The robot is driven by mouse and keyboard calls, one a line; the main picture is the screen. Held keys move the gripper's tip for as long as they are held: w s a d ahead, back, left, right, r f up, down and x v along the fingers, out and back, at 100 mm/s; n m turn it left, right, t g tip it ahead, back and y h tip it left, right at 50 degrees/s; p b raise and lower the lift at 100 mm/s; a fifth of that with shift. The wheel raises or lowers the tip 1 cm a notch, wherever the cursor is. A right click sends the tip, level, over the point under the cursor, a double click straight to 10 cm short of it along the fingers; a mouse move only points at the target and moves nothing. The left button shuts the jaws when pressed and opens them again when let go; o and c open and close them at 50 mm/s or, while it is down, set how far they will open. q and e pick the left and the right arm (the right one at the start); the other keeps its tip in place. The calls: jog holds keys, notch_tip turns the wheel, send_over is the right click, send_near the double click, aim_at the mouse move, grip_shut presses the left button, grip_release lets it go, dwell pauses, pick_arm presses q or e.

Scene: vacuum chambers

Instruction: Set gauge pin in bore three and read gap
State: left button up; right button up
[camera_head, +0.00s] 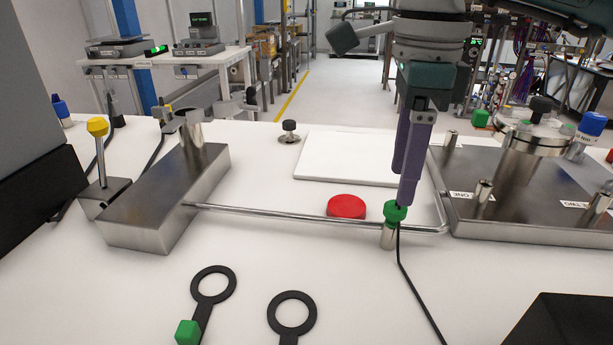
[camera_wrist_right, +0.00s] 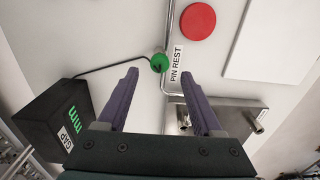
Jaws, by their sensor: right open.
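The gauge pin (camera_head: 396,212) has a green head, and a black cable runs from it toward the front. It stands upright by the metal rail, beside the label PIN REST (camera_wrist_right: 176,63). In the right wrist view the green head (camera_wrist_right: 158,63) lies just beyond and between the fingertips. My right gripper (camera_head: 406,200) points down at the pin, open; fingers and green head overlap in the head view, so contact is unclear. A steel plate (camera_head: 540,233) at the right has posts and labels ONE and TWO; no bore three is readable. My left gripper is not in view.
A black readout box (camera_wrist_right: 50,125) marked GAP and mm has no readable number. A red disc (camera_head: 346,206) lies left of the pin. A steel block (camera_head: 165,200) and black ring tools (camera_head: 213,284) are further left. The front middle table is mostly clear.

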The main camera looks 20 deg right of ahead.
notch_tip(320, 180, down, 6)
jog(key=b, duration=0.3)
jog(key=shift+r, duration=0.25)
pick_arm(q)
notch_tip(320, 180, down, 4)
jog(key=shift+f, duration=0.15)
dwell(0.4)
pick_arm(e)
grip_shut()
dwell(0.3)
dwell(0.9)
jog(key=shift+r, duration=0.25)
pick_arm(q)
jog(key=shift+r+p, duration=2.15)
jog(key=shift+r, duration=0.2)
pick_arm(e)
jog(key=shift+r, duration=2.85)
